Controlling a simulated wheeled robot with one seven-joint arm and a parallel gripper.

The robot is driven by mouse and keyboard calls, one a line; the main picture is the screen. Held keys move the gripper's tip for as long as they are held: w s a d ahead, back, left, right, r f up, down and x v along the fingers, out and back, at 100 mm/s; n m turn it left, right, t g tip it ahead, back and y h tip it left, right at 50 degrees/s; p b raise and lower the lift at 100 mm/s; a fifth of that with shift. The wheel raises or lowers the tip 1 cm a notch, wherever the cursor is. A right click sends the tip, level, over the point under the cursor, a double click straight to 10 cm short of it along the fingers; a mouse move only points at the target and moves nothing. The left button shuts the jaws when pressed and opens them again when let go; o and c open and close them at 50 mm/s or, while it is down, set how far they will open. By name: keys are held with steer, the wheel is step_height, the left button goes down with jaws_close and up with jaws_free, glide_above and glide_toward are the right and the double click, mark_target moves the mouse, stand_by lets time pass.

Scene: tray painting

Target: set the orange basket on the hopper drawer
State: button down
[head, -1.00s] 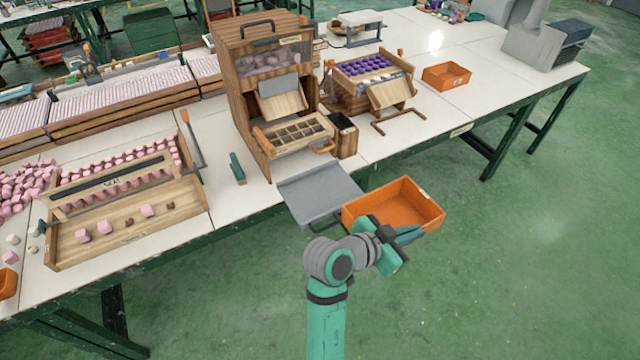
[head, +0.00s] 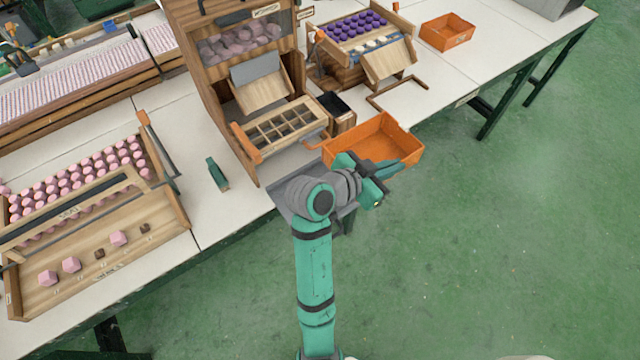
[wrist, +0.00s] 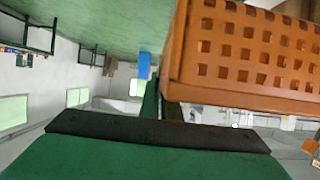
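The orange basket (head: 372,138) is empty and roughly level, in the air at the table's front edge. My gripper (head: 394,168) is shut on its near right wall. In the wrist view the basket's perforated wall (wrist: 250,50) fills the upper right, with the green fingers (wrist: 160,100) against its corner. The wooden hopper (head: 225,90) stands left of the basket. Its compartmented drawer (head: 281,131), with an orange handle, sticks out at the front. A grey metal shelf (head: 283,196) juts below, partly hidden by my arm. I cannot tell whether the basket touches the drawer handle.
A small dark box (head: 337,106) stands right of the drawer. Behind is a wooden rack (head: 362,50) of purple pieces, and a second orange basket (head: 447,31) sits at the back right. A wooden tray (head: 110,250) with pink pieces lies left. The floor at right is clear.

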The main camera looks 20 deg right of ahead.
steer(key=a+f, duration=0.1)
steer(key=a, duration=0.1)
steer(key=a+f, duration=0.1)
steer(key=a, duration=0.2)
steer(key=w+a+f, duration=0.1)
steer(key=a, duration=0.2)
steer(key=shift+a+f, duration=0.2)
steer(key=shift+f, duration=0.2)
steer(key=shift+w+a+f, duration=0.1)
steer(key=shift+a+f, duration=0.75)
steer(key=shift+f, duration=0.65)
steer(key=shift+a+f, duration=0.85)
steer(key=shift+f, duration=0.65)
steer(key=shift+w+a+f, duration=0.1)
steer(key=shift+a+f, duration=0.75)
steer(key=shift+f, duration=0.65)
steer(key=shift+f, duration=0.1)
steer(key=c, duration=2.4)
jaws_free()
steer(key=o, duration=0.4)
